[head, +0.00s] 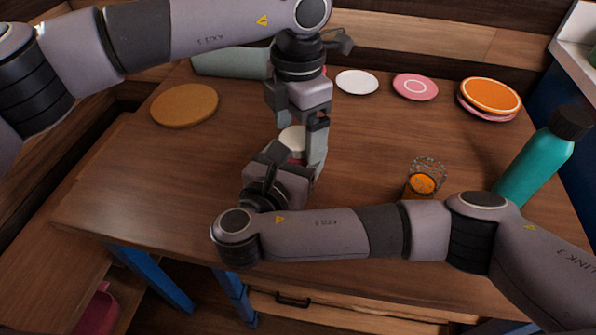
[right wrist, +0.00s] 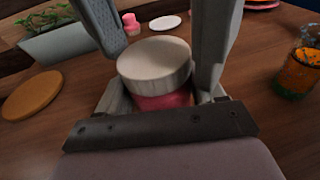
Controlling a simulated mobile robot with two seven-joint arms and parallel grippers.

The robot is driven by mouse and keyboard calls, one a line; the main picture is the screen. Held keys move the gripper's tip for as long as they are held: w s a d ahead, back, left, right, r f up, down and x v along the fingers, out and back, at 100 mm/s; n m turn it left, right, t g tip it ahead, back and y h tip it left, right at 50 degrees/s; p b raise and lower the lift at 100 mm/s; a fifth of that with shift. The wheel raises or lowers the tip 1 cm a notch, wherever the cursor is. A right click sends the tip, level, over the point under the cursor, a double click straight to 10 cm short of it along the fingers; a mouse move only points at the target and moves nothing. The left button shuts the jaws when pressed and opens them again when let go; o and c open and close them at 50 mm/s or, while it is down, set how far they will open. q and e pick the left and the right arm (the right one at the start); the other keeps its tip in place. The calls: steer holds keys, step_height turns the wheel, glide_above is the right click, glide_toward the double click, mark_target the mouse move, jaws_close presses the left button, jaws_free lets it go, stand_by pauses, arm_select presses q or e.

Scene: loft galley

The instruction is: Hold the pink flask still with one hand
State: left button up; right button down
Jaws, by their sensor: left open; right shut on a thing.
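The pink flask (right wrist: 163,101) stands upright on the wooden table with a cream lid (right wrist: 154,61) on top. In the head view the lid (head: 292,138) shows between my two grippers, and most of the body is hidden. My right gripper (head: 298,167) is shut on the flask's body from the near side, below the lid. My left gripper (head: 299,130) is open and points down from above, its fingers on either side of the lid. I cannot tell whether they touch it.
A glass with orange contents (head: 422,183) and a teal bottle (head: 537,165) stand to the right. A round wooden board (head: 185,105) lies at left. A white plate (head: 356,82), a pink plate (head: 415,86) and an orange plate (head: 490,95) lie behind. A planter (right wrist: 72,45) stands at the back.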

arm_select(q)
step_height(320, 180, up, 12)
stand_by(0.5)
arm_select(e)
steer(key=shift+c, duration=0.2)
jaws_free()
arm_select(q)
steer(key=shift+r+p, duration=1.9)
arm_select(e)
steer(key=v, duration=0.7)
steer(key=shift+s+a, duration=0.1)
steer(key=shift+s, duration=0.05)
